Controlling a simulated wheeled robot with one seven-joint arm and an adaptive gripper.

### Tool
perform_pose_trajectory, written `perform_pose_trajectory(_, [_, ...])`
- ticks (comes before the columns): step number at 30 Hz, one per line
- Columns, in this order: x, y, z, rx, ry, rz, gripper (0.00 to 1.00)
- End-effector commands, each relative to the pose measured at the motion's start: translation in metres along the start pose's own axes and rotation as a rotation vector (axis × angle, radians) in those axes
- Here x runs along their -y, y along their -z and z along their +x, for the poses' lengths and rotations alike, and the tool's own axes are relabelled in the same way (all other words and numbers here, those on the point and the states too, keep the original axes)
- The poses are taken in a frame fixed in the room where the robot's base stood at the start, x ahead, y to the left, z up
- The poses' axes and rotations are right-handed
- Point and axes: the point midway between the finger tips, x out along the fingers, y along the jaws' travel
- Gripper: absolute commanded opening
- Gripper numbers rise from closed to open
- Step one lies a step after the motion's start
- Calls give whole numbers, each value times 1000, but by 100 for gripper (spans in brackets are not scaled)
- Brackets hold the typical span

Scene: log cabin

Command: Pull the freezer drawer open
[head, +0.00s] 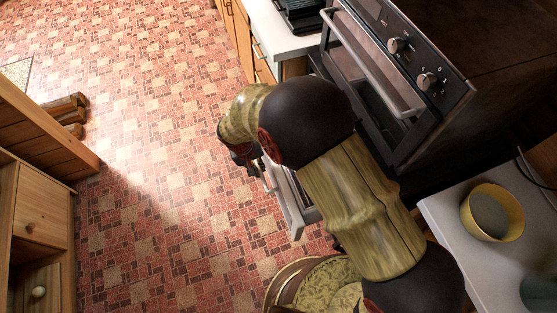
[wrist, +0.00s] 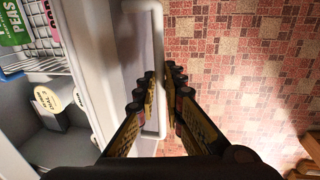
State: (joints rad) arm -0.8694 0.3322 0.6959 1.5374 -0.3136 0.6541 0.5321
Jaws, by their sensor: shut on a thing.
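The freezer drawer (head: 288,205) shows as a white front low beside the oven, partly hidden by my arm. In the wrist view its white front (wrist: 90,50) stands out from the cabinet, with the inside visible behind it. Its white handle (wrist: 158,35) is a long bar standing off the front. My gripper (wrist: 164,82) has one finger on each side of the bar and is shut on it. In the head view my gripper (head: 248,158) is mostly hidden by my own wrist.
Inside the freezer are a wire basket (wrist: 38,58), a green peas packet (wrist: 14,25) and a labelled tub (wrist: 58,100). A dark oven (head: 385,75) stands at right, near a counter with a yellow bowl (head: 492,212). The tiled floor (head: 140,150) at left is clear.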

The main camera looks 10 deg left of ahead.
Motion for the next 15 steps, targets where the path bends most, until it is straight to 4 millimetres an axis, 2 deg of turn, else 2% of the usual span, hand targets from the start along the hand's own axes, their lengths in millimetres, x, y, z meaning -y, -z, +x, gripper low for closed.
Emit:
perform_pose_trajectory(1, [13, 0, -2, -1, 0, -5, 0])
perform_pose_trajectory(6, [45, 0, -8, 0, 0, -3, 0])
perform_pose_trajectory(15, [74, 0, -15, 0, 0, -1, 0])
